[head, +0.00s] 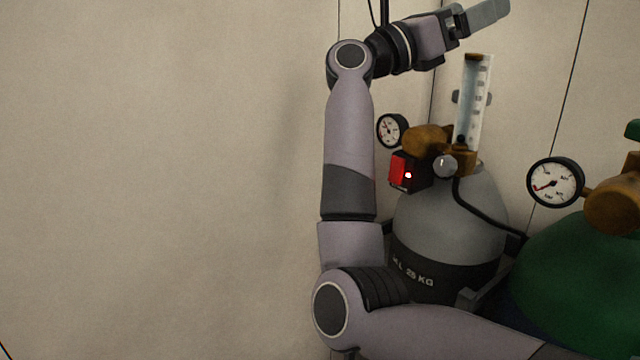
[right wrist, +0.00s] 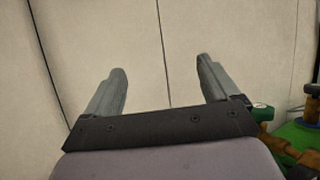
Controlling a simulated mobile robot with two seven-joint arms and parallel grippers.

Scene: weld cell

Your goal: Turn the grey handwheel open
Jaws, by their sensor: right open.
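A small round grey knob (head: 445,166) with a light mark sits on the brass fittings above the grey gas cylinder (head: 452,210) in the head view. It is the only grey wheel-like part I see; I cannot tell for certain that it is the handwheel. My right gripper (head: 488,14) is raised above the fittings, near the top of the flow tube, apart from the knob. In the right wrist view the right gripper (right wrist: 162,70) has its two fingers wide apart, with nothing between them but wall. My left gripper is not in view.
A clear flow tube (head: 474,100), a red-lit box (head: 402,171) and a gauge (head: 392,130) crowd the grey cylinder's top. A green cylinder (head: 580,270) with a larger gauge (head: 555,183) stands at right. A black hose runs between them. Bare wall (head: 160,170) fills the left.

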